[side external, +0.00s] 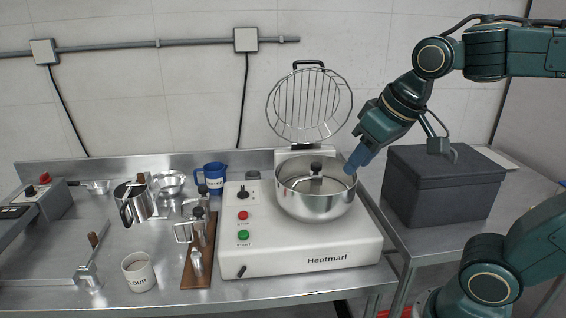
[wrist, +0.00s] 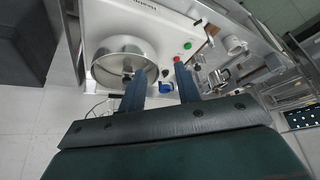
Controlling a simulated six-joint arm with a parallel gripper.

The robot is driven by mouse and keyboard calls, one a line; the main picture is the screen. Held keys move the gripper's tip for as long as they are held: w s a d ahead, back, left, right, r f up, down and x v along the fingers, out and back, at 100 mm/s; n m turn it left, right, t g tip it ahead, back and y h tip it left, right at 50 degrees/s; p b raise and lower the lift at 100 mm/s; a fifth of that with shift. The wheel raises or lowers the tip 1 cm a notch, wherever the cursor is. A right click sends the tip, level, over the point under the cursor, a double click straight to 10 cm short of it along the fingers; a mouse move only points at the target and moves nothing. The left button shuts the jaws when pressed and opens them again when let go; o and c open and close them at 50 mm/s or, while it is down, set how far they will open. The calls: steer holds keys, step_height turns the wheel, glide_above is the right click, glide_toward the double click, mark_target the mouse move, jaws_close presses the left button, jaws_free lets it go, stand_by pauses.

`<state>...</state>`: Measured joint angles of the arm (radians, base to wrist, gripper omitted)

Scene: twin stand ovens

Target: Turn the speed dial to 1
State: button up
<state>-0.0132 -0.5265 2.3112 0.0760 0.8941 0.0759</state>
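The speed dial is most likely the small black knob (side external: 243,194) on the white Heatmarl mixer (side external: 300,244), above a red button (side external: 243,215) and a green button (side external: 243,236). Its setting is too small to read. My gripper (side external: 356,163) is beside the right rim of the steel bowl (side external: 320,205), well right of the knob and not touching it. In the wrist view the two blue fingers (wrist: 159,72) are apart with nothing held. The knob (wrist: 166,73) shows between the fingertips there, farther off.
The wire guard (side external: 309,105) stands raised behind the bowl. A black box (side external: 440,187) sits right of the mixer. A blue jug (side external: 213,178), a wooden board (side external: 199,250) with steel tools, and a white mug (side external: 139,272) stand left of it. Air above the mixer's left side is clear.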

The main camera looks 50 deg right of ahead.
steer(key=w+d+r+m, duration=0.1)
steer(key=w+m, duration=0.1)
steer(key=w, duration=0.9)
steer(key=m+g+h, duration=0.2)
steer(key=m+h, duration=0.1)
steer(key=m, duration=0.2)
glide_above(243, 188)
steer(key=s+a, duration=0.4)
step_height(243, 188, down, 12)
steer(key=shift+a+r, duration=0.1)
steer(key=shift+r, duration=0.1)
steer(key=x, duration=1.3)
steer(key=shift+f, duration=0.45)
steer(key=shift+c, duration=0.2)
jaws_close()
